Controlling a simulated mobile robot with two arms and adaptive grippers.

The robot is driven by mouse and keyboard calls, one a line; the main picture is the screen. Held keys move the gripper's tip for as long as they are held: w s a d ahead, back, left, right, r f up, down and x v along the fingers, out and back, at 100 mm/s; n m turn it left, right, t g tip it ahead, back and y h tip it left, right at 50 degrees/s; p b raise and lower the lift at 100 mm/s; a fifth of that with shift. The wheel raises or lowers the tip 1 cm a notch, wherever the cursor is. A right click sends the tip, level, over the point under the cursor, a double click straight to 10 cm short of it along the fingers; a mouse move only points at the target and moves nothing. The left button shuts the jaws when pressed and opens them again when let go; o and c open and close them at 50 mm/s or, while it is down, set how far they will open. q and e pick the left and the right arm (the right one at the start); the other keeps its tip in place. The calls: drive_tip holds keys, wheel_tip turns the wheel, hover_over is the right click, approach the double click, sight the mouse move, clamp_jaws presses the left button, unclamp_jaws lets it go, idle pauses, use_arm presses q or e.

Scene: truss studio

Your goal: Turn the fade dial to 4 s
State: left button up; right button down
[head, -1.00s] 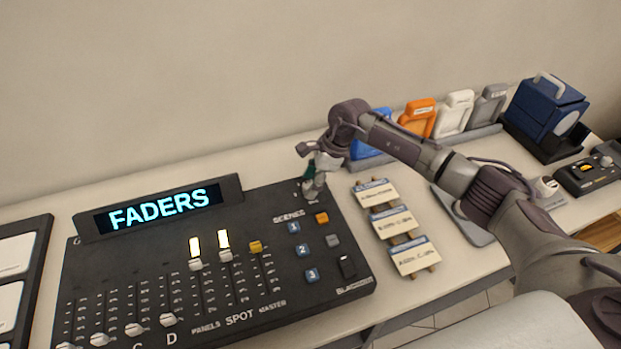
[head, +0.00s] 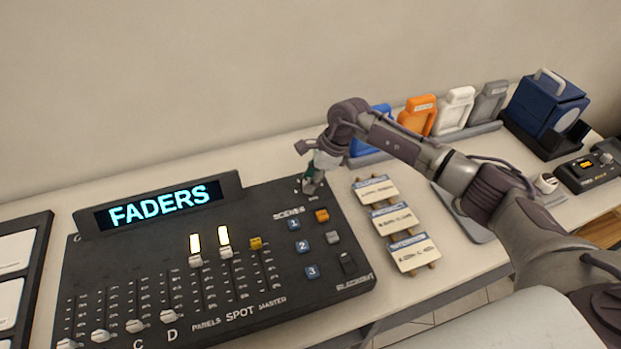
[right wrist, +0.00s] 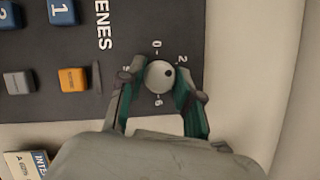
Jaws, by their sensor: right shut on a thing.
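The fade dial (right wrist: 158,78) is a small light round knob at the console's (head: 175,270) top right corner. My right gripper (right wrist: 160,92) is shut on it, one green-padded finger on each side in the right wrist view. In the head view my right gripper (head: 309,186) hides most of the dial. My left gripper is not in view.
The console display (head: 158,208) reads FADERS. Blue, orange and grey scene buttons (head: 302,246) and several sliders lie left of and below the dial. Cards (head: 391,222) lie right of the console. Coloured holders (head: 453,110) and a blue box (head: 545,105) stand behind my arm.

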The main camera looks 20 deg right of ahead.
drive_tip(key=m+t, duration=0.1)
drive_tip(key=m, duration=0.2)
drive_tip(key=m+t+h+b, duration=0.1)
drive_tip(key=m, duration=0.2)
drive_tip(key=shift+s+b, duration=0.1)
drive_tip(key=shift+b, duration=0.2)
drive_tip(key=m+h+b, duration=0.1)
drive_tip(key=m, duration=0.1)
drive_tip(key=m+t+b, duration=0.1)
drive_tip(key=m, duration=0.2)
drive_tip(key=shift+a+h+b, duration=0.1)
drive_tip(key=shift+h+b, duration=0.25)
drive_tip(key=shift+h, duration=0.05)
drive_tip(key=shift+m, duration=0.3)
drive_tip(key=c, duration=0.8)
unclamp_jaws()
